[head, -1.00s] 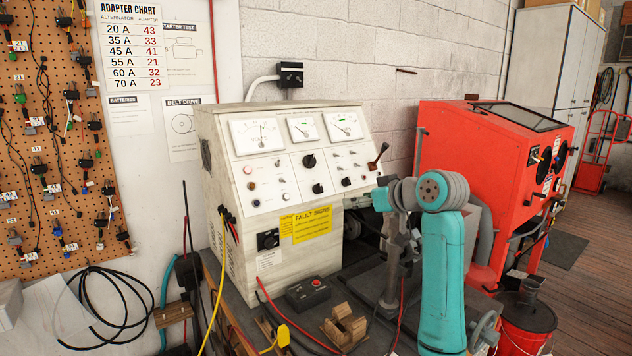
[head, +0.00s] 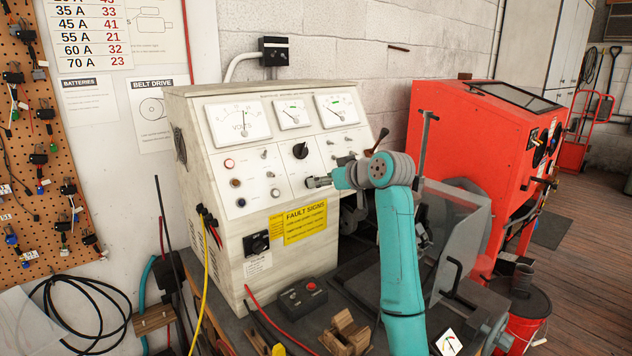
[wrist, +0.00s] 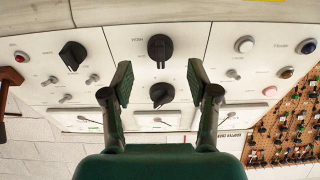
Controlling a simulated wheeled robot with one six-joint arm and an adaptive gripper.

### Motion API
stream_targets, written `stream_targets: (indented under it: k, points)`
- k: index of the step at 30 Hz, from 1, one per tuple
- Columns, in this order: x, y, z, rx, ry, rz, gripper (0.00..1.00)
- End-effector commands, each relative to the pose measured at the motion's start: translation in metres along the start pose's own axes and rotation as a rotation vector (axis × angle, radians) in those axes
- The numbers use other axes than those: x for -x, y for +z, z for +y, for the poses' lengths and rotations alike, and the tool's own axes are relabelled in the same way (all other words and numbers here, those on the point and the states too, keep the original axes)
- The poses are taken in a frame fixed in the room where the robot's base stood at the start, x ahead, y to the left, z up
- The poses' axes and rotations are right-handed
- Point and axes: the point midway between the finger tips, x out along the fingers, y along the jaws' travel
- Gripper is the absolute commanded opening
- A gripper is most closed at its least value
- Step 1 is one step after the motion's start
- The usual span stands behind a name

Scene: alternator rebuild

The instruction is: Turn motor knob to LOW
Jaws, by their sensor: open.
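The off-white test bench panel (head: 247,170) carries several black knobs. In the upside-down wrist view, two black knobs of the middle section, one nearer the picture's top (wrist: 160,48) and one lower down (wrist: 161,94), line up between my fingers. Another knob (wrist: 72,55) is to the left. The labels are too small to read surely, so I cannot tell which is the motor knob. My gripper (head: 312,182) is open and empty before the panel; it also shows in the wrist view (wrist: 160,84).
Small toggle switches (wrist: 92,79) and coloured lamps (wrist: 244,44) stand around the knobs. A red cabinet (head: 462,130) stands to the right. A black box with a red button (head: 302,297) lies below on the bench.

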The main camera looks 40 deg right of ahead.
Motion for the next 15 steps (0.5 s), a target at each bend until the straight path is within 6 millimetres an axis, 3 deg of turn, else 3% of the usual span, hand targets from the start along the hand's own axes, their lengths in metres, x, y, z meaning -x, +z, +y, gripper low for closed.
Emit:
stream_targets:
  k: [6, 15]
  points:
    - [-0.029, 0.000, 0.000, -0.001, -0.001, -0.001, 0.59]
    - [-0.038, 0.000, 0.000, 0.000, 0.000, 0.000, 0.59]
